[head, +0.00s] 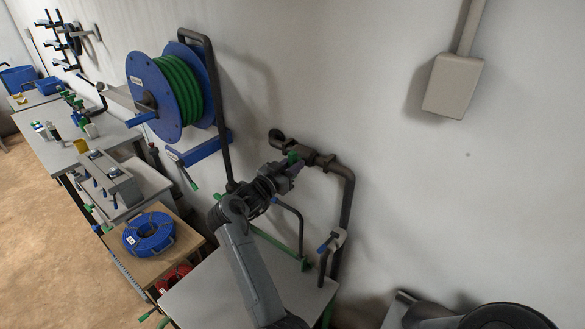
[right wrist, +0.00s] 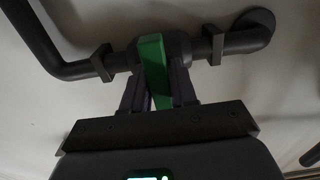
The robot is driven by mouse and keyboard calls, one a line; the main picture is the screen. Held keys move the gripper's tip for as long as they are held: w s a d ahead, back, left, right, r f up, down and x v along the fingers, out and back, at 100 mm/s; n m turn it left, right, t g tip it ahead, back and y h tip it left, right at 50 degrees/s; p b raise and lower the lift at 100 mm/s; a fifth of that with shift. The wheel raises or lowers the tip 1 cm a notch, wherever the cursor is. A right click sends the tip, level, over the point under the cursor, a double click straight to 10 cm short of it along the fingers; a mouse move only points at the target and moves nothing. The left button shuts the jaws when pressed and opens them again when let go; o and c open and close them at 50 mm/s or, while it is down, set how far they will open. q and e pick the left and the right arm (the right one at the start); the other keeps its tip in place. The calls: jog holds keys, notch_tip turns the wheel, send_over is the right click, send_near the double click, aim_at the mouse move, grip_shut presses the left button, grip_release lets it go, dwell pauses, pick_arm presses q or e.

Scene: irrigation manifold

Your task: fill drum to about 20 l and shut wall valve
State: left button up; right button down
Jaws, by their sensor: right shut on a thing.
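The wall valve (head: 318,160) sits in a dark pipe on the wall, right of the hose reel. It also shows in the right wrist view (right wrist: 178,45), with a green lever (right wrist: 152,68) lying across the pipe's run. My right gripper (head: 294,167) reaches up to it and is shut on the green lever, one finger on each side, as the right wrist view (right wrist: 158,88) shows. The lever's green end (head: 294,157) is partly hidden by the fingers. I cannot make out a drum for water or any water level. My left gripper is out of view.
A blue reel (head: 150,92) with green hose hangs on the wall, left of my right arm. Below it stand benches with a blue coil (head: 149,234) and a grey manifold (head: 105,180). A grey tabletop (head: 205,290) lies under my arm. A grey box (head: 453,86) is higher right.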

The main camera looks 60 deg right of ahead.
dwell(0.4)
jog(key=c, duration=1)
grip_release()
jog(key=shift+c, duration=0.2)
jog(key=w+a+b, duration=0.1)
jog(key=a, duration=0.9)
jog(key=shift+a, duration=0.4)
